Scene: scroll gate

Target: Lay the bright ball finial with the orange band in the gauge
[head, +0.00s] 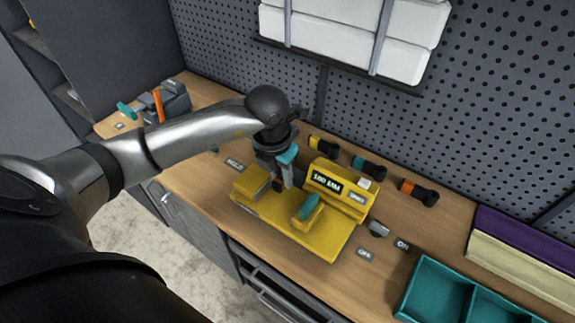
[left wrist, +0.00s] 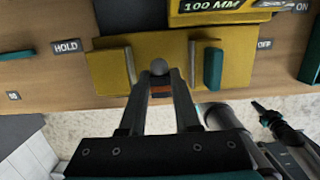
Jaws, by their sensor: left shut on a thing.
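The yellow gauge (head: 290,235) sits on the wooden bench, with a dark "100 MM" display (head: 327,183). It has a fixed yellow block at the left and a block with a teal grip (head: 308,207) at the right. My left gripper (head: 281,184) is low over the gauge between these blocks. It is shut on the ball finial (left wrist: 160,68), which has a grey ball, an orange band and a dark part. In the left wrist view the finial lies between the fingertips (left wrist: 160,80), over the gap between two grey jaw plates. I cannot tell whether it touches the gauge.
Three dark pieces with yellow (head: 322,146), teal (head: 368,167) and orange (head: 418,192) bands lie behind the gauge. A teal tray (head: 428,273) is at the right front. A pegboard (head: 500,130) rises behind.

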